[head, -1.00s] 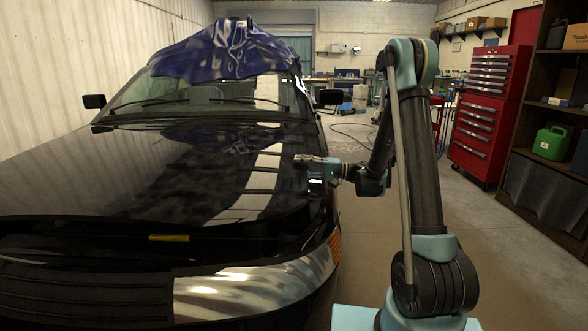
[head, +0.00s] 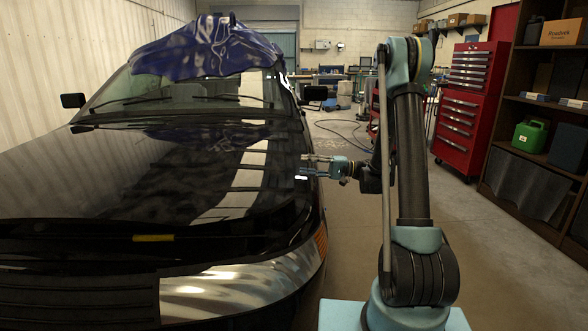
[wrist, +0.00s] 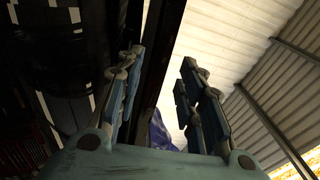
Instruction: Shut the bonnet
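The car's glossy black bonnet (head: 150,180) fills the left of the head view. Its front edge stands a little above the front of the car, with a dark gap below it. A yellow piece (head: 153,238) shows in that gap. My gripper (head: 303,167) is at the bonnet's right side edge, its fingers pointing left; I cannot tell if it touches. In the wrist view my gripper (wrist: 160,78) has its fingers spread apart with nothing held between them. A dark panel edge runs behind the left finger there.
A blue cloth (head: 210,50) drapes over the windscreen top and roof. The right wing mirror (head: 316,93) sticks out behind my gripper. A red tool cabinet (head: 470,105) and a shelf with a green can (head: 530,136) stand at the right.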

